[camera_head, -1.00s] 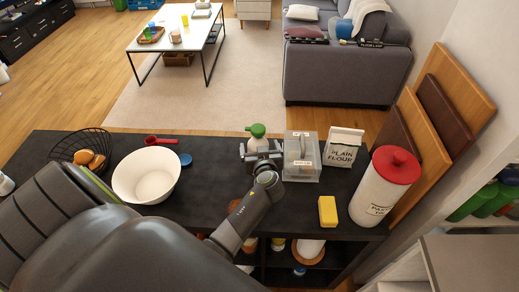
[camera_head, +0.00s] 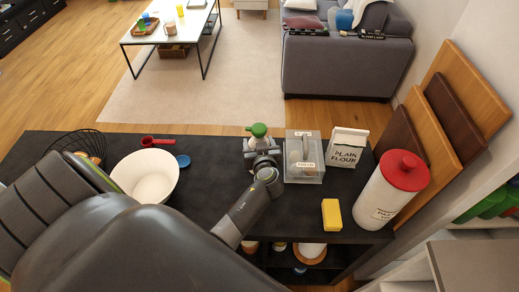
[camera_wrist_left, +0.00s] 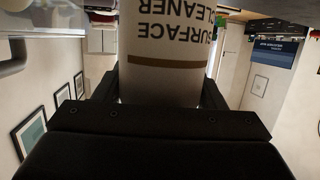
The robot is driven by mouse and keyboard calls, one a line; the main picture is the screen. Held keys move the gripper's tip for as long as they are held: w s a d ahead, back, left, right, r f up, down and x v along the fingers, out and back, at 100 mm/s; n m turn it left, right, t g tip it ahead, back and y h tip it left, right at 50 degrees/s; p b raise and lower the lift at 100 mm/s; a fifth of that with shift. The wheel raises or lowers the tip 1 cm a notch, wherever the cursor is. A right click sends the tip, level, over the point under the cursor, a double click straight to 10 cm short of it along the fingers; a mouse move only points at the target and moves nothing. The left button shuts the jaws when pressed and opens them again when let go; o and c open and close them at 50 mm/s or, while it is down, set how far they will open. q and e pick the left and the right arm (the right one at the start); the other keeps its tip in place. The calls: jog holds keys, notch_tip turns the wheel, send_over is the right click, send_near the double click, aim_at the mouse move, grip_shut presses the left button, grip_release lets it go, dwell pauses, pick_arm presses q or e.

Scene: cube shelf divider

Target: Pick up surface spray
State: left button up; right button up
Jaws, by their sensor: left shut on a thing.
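The surface spray is a white bottle with a green spray head (camera_head: 258,130), upright at the far side of the dark counter in the head view. My left gripper (camera_head: 261,150) is shut on its body, reaching it from the near side. In the left wrist view the bottle (camera_wrist_left: 165,50) fills the space between the dark fingers, its "SURFACE CLEANER" label upside down. The bottle's base is hidden, so I cannot tell if it touches the counter. My right gripper is not in view.
A yellow block (camera_head: 331,214) lies nearer. A white bowl (camera_head: 150,180), red scoop (camera_head: 160,141) and blue lid (camera_head: 183,161) are left.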

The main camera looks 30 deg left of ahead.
pick_arm(q)
grip_shut()
jog(key=shift+r, duration=0.1)
jog(key=shift+w, duration=0.1)
